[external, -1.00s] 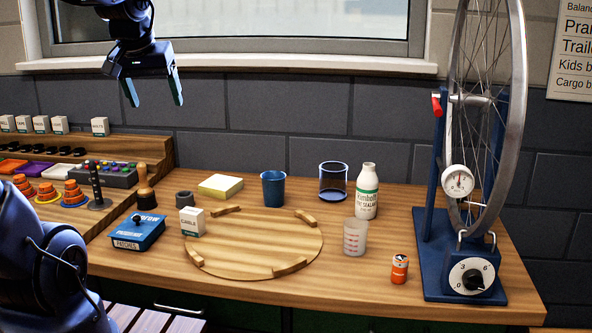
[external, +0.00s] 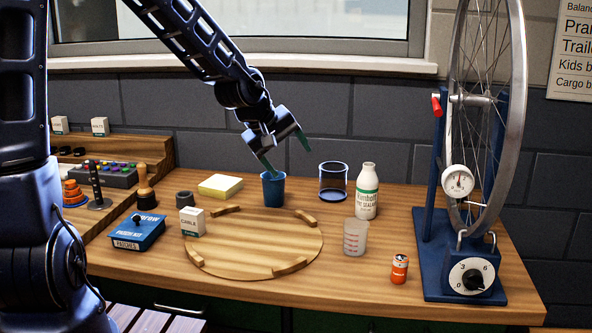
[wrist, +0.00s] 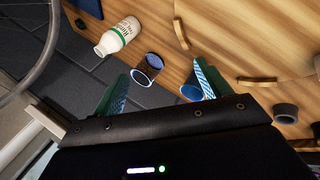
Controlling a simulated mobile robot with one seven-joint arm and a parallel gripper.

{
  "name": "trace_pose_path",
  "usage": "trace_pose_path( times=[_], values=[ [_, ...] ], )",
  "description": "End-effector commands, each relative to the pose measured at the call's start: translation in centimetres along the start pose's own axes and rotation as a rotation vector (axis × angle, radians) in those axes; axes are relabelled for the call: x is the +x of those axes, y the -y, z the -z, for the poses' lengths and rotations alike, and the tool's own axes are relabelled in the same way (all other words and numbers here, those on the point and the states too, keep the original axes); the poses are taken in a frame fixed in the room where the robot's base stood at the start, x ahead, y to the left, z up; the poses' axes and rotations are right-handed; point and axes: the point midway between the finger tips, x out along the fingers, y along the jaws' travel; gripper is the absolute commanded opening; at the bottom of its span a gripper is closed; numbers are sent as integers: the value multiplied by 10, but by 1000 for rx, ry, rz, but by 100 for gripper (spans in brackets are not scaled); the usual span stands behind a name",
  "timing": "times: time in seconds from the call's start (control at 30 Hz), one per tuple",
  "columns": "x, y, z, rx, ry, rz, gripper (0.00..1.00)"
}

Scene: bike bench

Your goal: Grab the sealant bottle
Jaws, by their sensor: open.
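The sealant bottle (external: 367,191) is white with a green-banded label and a pale cap. It stands upright at the back right of the bench, left of the wheel stand. It also shows at the upper left in the wrist view (wrist: 119,36). My gripper (external: 288,157) is open and empty, above and behind the blue cup (external: 273,190). In the picture it is to the left of the bottle and higher than it. In the wrist view the two fingers frame the clear blue-rimmed glass (wrist: 149,66) and part of the blue cup.
The clear glass (external: 333,181) stands between the cup and the bottle. A round wooden board (external: 250,245) fills the middle.

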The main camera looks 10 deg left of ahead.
Motion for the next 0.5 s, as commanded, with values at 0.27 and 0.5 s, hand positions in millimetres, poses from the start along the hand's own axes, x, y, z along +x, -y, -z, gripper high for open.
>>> trace_pose_path(
  times=[0.27, 0.5],
  values=[
    [38, -44, -34, -260, 113, -165, 76],
    [45, -88, -56, -523, 225, -311, 76]
  ],
)
